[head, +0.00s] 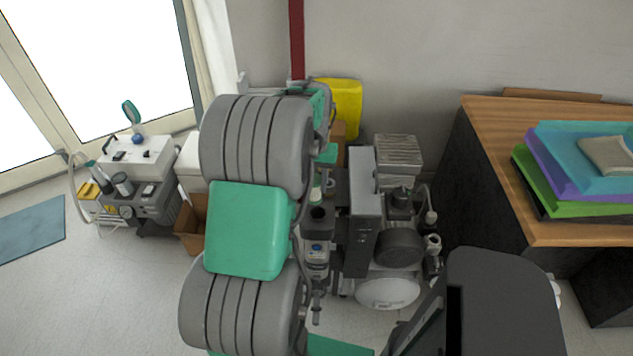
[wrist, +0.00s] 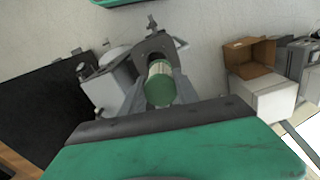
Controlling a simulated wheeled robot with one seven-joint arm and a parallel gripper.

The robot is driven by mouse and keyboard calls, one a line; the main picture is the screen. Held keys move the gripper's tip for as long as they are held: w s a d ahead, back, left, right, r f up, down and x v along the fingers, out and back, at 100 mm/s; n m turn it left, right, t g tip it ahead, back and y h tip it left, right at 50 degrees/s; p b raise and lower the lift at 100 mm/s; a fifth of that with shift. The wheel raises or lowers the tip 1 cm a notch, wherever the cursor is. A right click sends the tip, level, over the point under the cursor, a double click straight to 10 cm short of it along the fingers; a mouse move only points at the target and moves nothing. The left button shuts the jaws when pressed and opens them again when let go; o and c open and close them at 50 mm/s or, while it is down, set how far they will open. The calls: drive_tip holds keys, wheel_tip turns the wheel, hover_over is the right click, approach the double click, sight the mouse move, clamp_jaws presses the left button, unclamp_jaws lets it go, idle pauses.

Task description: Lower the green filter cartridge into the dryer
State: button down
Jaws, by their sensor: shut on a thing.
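My gripper (wrist: 160,90) is shut on the green filter cartridge (wrist: 160,88). In the wrist view the cartridge shows a round green end and a pale ribbed side between the two fingers. In the head view a small pale green part of the cartridge (head: 316,190) shows just right of my arm. The dryer (head: 317,248) is a grey upright column left of the compressor, with a dark opening at its top. The cartridge appears directly above this opening. I cannot tell whether its lower end has entered. My arm hides much of the dryer's left side.
The compressor (head: 390,245) stands close on the dryer's right. A wooden desk (head: 490,150) with stacked trays (head: 580,165) is at the right. A cardboard box (head: 190,225) and a grey-white dental unit (head: 140,165) are at the left. Open floor lies at the front left.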

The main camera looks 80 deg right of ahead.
sight(317, 196)
drive_tip(key=shift+s+d, duration=0.15)
drive_tip(key=shift+s, duration=0.35)
drive_tip(key=shift+f, duration=0.2)
wheel_tip(317, 196, down, 5)
drive_tip(key=b, duration=0.4)
drive_tip(key=shift+r, duration=0.1)
drive_tip(key=shift+f+b, duration=1.25)
drive_tip(key=shift+f, duration=1.35)
drive_tip(key=shift+r+p, duration=0.6)
drive_tip(key=shift+r, duration=0.2)
